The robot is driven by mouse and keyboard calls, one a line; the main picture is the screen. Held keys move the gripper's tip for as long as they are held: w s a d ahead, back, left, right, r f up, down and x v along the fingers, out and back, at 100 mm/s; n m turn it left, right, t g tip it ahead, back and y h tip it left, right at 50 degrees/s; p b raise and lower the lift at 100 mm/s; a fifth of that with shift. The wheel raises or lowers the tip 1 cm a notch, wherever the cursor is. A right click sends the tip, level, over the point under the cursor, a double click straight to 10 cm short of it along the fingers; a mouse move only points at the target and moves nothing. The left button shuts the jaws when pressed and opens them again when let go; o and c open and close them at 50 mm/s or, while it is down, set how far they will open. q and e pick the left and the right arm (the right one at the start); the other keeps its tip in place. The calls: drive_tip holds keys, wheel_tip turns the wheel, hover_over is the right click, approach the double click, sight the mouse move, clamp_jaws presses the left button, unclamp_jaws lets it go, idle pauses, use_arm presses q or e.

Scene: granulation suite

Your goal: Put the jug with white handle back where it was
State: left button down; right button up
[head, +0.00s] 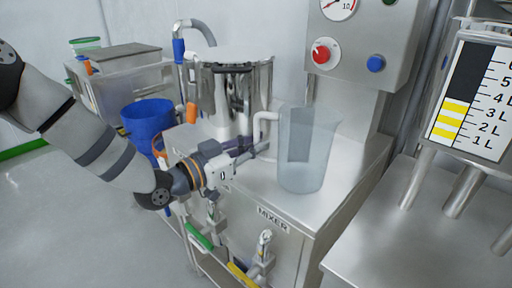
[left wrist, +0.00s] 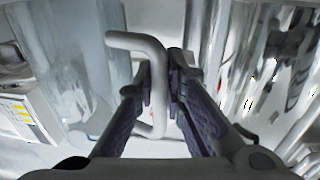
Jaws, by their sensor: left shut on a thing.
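The clear jug (head: 308,150) stands upright at the front right of the steel mixer top; I cannot tell whether its base touches the surface. Its white handle (head: 258,130) faces left, towards my left gripper (head: 254,148). My left gripper is shut on the handle. In the left wrist view the white handle (left wrist: 150,50) passes between the two dark fingers (left wrist: 160,88), and the jug's clear wall (left wrist: 75,65) is to the left. My right gripper is not in view.
A shiny steel mixer bowl (head: 235,90) stands behind the gripper. A control box (head: 360,45) with a red knob rises behind the jug. A blue bucket (head: 148,115) is at left. A steel table (head: 420,235) with a level gauge (head: 470,95) is at right. Bare mixer top lies around the jug.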

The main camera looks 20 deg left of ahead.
use_arm(q)
drive_tip(key=shift+f, duration=0.1)
drive_tip(key=c, duration=1.7)
unclamp_jaws()
drive_tip(key=shift+o, duration=0.2)
